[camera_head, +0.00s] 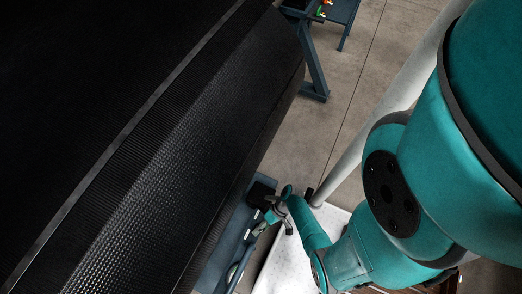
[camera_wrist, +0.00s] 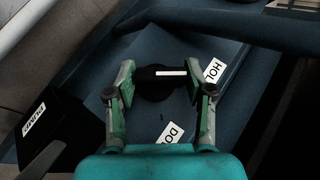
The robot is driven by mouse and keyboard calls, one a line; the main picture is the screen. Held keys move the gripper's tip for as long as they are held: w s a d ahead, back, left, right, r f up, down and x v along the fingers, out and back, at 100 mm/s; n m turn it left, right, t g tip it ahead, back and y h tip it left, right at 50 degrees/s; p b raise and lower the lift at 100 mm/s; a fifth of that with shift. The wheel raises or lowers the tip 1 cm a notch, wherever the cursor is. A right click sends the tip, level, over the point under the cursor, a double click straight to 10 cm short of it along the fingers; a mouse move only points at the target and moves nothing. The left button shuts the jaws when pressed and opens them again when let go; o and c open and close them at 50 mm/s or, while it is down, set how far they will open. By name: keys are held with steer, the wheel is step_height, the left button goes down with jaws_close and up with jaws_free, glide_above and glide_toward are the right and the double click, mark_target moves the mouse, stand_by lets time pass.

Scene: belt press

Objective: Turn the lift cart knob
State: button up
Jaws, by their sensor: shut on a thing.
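The lift cart knob (camera_wrist: 153,88) is black, with a white line along its bar. It sits on a dark blue panel (camera_wrist: 235,65) in the wrist view, and the bar lies nearly level across the picture. My gripper (camera_wrist: 160,75) has one finger at each end of the bar and is shut on it. White labels beside the knob read "HOL" and "DO", their ends cut off or hidden. In the head view my gripper (camera_head: 274,208) is small, at the blue cart (camera_head: 238,228); the knob cannot be made out there.
A black box (camera_wrist: 58,135) with a white label and a dark lever stands left of the panel in the wrist view. In the head view a huge black belt roll (camera_head: 150,150) fills the left side. Bare floor (camera_head: 310,140) lies between it and my arm.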

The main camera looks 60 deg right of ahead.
steer(key=shift+r+m+t+y, duration=0.1)
steer(key=shift+m+t+y, duration=0.25)
steer(key=shift+y, duration=0.25)
steer(key=o, duration=1.1)
steer(key=shift+r, duration=0.1)
steer(key=shift+r, duration=4.9)
